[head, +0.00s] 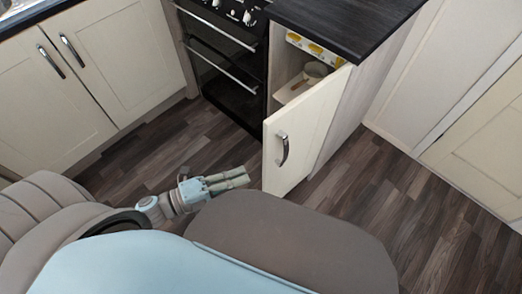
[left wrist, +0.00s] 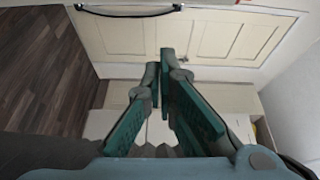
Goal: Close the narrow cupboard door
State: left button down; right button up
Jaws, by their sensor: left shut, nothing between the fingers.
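The narrow cupboard door (head: 308,125) is cream with a dark curved handle (head: 282,149). In the head view it stands open, swung out from the narrow cupboard beside the oven. My left gripper (head: 246,177) is low, just left of the door's free edge in the picture. Its fingers are together and empty; a small gap shows between the tips and the door. The left wrist view shows the fingers (left wrist: 165,70) from behind, with a cream panelled front and a dark handle (left wrist: 128,9) beyond; I cannot tell which door that is. My right gripper is out of view.
Cream cupboards (head: 55,95) line the left. Wood floor (head: 375,180) lies free right of the door.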

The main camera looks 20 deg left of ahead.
pick_arm(q)
jog(key=w+d+m, duration=0.1)
jog(key=w+d, duration=0.1)
jog(key=d, duration=0.1)
send_over(266, 154)
jog(key=s, duration=0.3)
jog(key=shift+d+r+h, duration=0.3)
jog(key=shift+d+r, duration=0.05)
jog(key=shift+d, duration=0.1)
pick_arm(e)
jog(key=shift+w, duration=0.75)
pick_arm(q)
jog(key=shift+w, duration=0.1)
